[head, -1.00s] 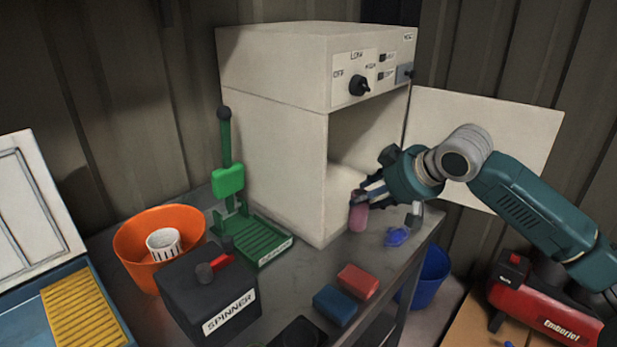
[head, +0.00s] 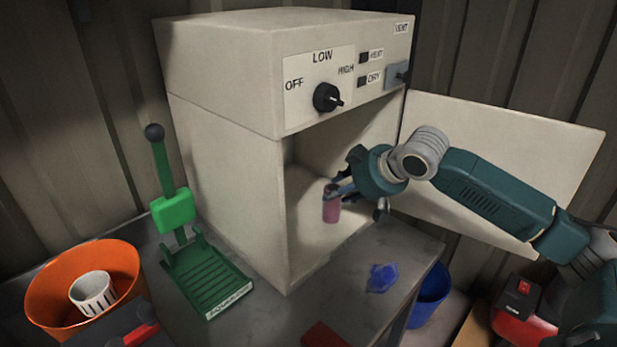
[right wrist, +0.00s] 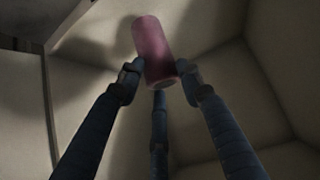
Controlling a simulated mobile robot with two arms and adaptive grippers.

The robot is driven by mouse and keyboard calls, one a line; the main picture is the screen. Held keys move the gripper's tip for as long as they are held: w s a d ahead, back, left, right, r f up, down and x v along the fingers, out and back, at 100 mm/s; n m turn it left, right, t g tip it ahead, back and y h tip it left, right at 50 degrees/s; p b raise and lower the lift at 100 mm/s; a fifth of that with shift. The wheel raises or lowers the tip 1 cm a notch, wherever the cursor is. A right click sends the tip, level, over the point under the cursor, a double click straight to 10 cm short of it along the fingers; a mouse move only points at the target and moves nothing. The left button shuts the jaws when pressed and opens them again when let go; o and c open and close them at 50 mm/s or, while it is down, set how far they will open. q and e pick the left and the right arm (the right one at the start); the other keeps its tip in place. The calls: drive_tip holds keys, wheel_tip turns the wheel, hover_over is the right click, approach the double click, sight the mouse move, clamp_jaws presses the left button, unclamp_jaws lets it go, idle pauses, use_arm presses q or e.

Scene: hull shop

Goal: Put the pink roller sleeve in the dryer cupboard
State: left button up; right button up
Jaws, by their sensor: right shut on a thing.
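The pink roller sleeve (head: 331,205) is upright at the open front of the dryer cupboard (head: 228,180), just inside its opening. My right gripper (head: 338,190) is shut on the sleeve. In the right wrist view the pink sleeve (right wrist: 155,52) sits between the fingertips of my right gripper (right wrist: 160,82), with pale cupboard walls around it. I cannot tell whether the sleeve's base touches the cupboard floor. The cupboard door (head: 510,165) stands wide open to the right. My left gripper is not in view.
A control knob (head: 328,97) is on the cupboard's upper front. A green press (head: 205,265), an orange bucket (head: 45,290) holding a white slotted cup (head: 92,293), and a blue crumpled item (head: 382,278) are on the bench. A blue bucket (head: 428,297) is below the bench edge.

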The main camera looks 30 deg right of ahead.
drive_tip(key=w+a+p, duration=0.2)
drive_tip(key=w+p, duration=0.1)
drive_tip(key=w, duration=0.9)
drive_tip(key=shift+f, duration=0.15)
wheel_tip(320, 180, down, 3)
drive_tip(key=shift+p, duration=0.9)
drive_tip(key=shift+f, duration=0.2)
drive_tip(key=o, duration=1.2)
drive_tip(key=shift+f, duration=0.1)
drive_tip(key=shift+o, duration=0.2)
drive_tip(key=b+v, duration=0.2)
drive_tip(key=v, duration=1)
drive_tip(key=shift+b, duration=0.3)
